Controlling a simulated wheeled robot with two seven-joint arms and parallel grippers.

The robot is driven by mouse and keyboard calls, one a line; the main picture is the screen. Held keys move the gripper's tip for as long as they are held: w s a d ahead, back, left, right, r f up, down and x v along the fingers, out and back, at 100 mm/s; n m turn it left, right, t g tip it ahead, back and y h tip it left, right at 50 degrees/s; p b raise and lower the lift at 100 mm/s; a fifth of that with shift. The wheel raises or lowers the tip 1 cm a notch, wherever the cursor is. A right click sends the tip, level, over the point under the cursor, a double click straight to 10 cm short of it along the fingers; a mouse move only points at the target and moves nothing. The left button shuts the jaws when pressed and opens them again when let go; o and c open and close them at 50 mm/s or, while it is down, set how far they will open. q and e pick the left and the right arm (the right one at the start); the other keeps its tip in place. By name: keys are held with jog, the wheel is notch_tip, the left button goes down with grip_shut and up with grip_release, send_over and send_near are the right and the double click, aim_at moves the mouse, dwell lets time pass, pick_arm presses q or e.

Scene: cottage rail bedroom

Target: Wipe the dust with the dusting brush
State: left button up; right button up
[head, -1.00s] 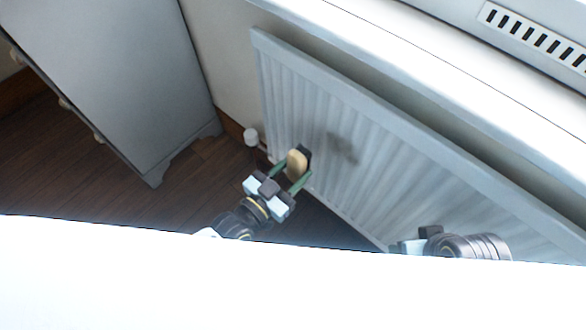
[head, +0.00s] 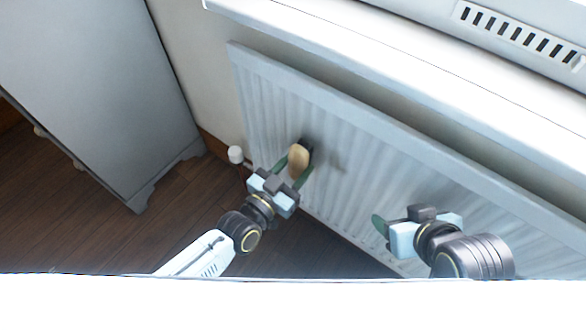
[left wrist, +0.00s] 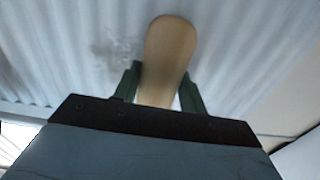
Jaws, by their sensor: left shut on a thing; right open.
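The dusting brush has a tan wooden back (head: 298,159) and a dark bristle side that faces the radiator. My left gripper (head: 293,172) is shut on the brush and holds it at the ribbed front of the radiator (head: 350,150). Whether the bristles touch the panel is hard to tell. In the left wrist view the brush (left wrist: 167,55) stands between the two green fingers. A faint grey patch of dust (left wrist: 118,50) shows on the ribs to its left. My right gripper (head: 382,226) is open and empty, low in front of the radiator.
A grey cabinet (head: 100,90) stands at the left on the dark wood floor (head: 190,215). A white sill (head: 400,65) overhangs the radiator. A white valve knob (head: 236,154) sits at the radiator's left edge. A white surface covers the bottom of the head view.

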pick_arm(q)
jog(key=shift+b+x, duration=0.3)
jog(key=shift+x, duration=0.75)
dwell(0.6)
